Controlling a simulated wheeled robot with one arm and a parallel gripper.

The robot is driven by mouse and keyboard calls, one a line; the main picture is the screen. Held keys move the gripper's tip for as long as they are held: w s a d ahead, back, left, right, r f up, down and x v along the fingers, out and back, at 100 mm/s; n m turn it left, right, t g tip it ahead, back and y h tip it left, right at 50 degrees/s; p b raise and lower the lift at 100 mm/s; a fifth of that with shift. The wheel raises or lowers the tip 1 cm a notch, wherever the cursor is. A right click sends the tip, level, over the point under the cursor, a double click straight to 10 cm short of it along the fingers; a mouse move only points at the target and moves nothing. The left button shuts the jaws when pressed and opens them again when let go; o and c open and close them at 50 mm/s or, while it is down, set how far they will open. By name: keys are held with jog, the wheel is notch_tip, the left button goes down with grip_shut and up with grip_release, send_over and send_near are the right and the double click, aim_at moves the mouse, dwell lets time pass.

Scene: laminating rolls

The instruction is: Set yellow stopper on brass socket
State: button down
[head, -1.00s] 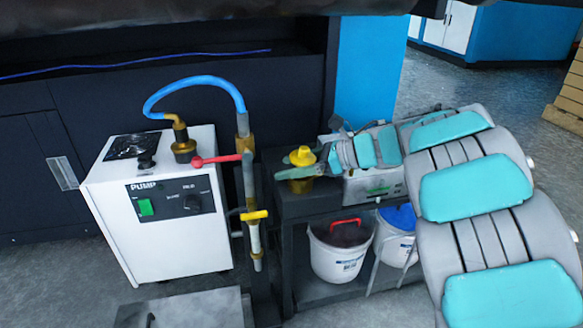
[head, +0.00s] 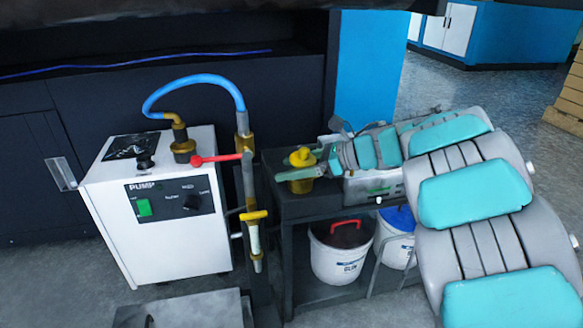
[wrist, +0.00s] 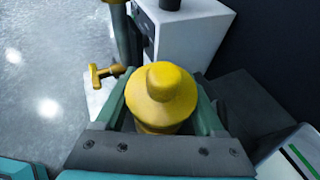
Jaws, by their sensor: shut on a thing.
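The brass socket (head: 300,186) is directly below the stopper, partly hidden by the fingers. Stopper and socket look in line and very close. I cannot tell whether the stopper is fully seated.
A white pump box (head: 170,235) stands left, with a blue hose (head: 195,83) and a red-handled valve (head: 215,158) on a pipe. A yellow-handled valve (head: 254,216) is lower. A white bucket (head: 340,255) with a red handle is under the bench (head: 285,210).

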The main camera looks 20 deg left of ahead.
jog(key=shift+f+b, duration=0.65)
jog(key=shift+c, duration=1.4)
grip_release()
jog(key=shift+d+r, duration=0.1)
jog(key=shift+b+v, duration=0.75)
jog(key=shift+v, duration=4.7)
